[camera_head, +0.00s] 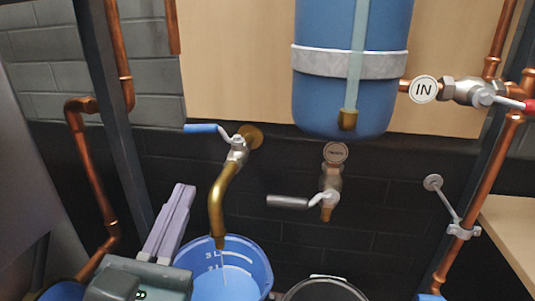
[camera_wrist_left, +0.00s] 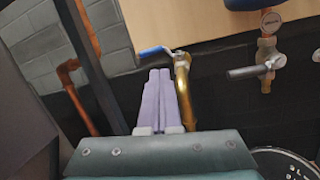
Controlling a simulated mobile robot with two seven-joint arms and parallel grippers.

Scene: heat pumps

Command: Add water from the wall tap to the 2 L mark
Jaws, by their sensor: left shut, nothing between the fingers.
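The wall tap (camera_head: 217,205) has a curved brass spout and a blue lever (camera_head: 201,128) that points left. Its spout ends over a blue bucket (camera_head: 262,262) with white level marks inside. A "3" is legible; the lower marks and the water level are hard to make out. My left gripper (camera_head: 184,190) is shut and empty, with its purple fingers pointing up, left of the spout and below the lever. In the left wrist view, the shut fingers (camera_wrist_left: 160,75) appear just under the blue lever (camera_wrist_left: 153,51), beside the spout (camera_wrist_left: 184,90). My right gripper is out of view.
A blue tank (camera_head: 350,100) hangs at the right, with a grey-handled drain valve (camera_head: 328,195) below it. A dark round container (camera_head: 325,290) stands right of the bucket. Copper pipes (camera_head: 90,165) and a dark post (camera_head: 118,130) stand at the left.

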